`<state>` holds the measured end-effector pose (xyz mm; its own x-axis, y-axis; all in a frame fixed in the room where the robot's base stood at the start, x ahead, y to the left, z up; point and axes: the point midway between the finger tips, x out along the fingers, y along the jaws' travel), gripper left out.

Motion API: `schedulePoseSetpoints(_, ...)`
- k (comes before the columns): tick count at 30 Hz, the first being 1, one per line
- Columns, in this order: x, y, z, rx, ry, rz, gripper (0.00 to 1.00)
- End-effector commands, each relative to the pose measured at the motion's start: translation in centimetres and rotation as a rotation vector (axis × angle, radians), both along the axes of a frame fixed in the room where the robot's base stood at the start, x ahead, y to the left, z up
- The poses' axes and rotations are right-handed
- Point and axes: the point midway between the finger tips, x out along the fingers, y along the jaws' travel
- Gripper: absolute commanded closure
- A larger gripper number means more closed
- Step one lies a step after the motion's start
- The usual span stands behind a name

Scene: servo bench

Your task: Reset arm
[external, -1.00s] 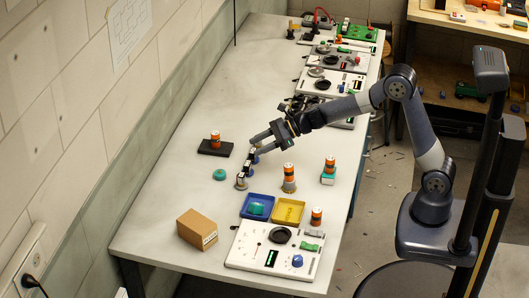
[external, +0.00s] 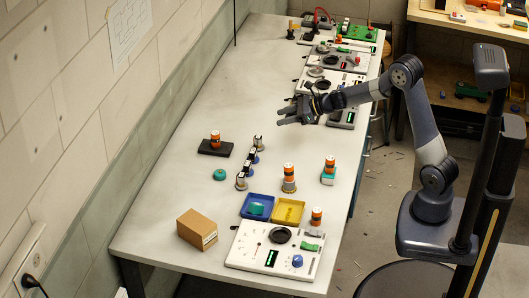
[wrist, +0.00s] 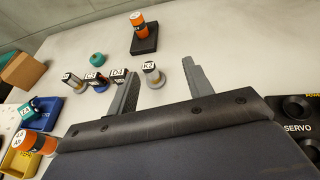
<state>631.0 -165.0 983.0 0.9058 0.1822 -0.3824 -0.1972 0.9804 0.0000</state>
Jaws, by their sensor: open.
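My gripper (external: 284,115) is raised above the bench, over its right side near the far instrument panels. It is open, with nothing between its fingers. In the wrist view my gripper's two fingers (wrist: 160,88) stand apart. Beyond them is a row of small labelled cylinders (wrist: 152,74), which appears in the external view as a short line of black-topped pieces (external: 249,162), apart from my gripper.
An orange cylinder stands on a black block (external: 205,148). A green round piece (external: 219,174), blue tray (external: 246,212), yellow tray (external: 277,218), cardboard box (external: 197,229) and white panel (external: 240,258) lie nearer. More orange cylinders (external: 330,164) stand right. The far-left bench is clear.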

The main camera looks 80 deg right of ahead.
Motion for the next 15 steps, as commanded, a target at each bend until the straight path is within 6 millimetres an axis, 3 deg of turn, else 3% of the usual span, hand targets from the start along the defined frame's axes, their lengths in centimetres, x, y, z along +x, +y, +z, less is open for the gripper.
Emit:
schedulePoseSetpoints(9, -0.2, -0.3, -6.1, 0.002, 0.005, -0.006, 0.51)
schedulePoseSetpoints(15, -0.1, -0.3, -8.4, 0.000, 0.002, -0.006, 0.51)
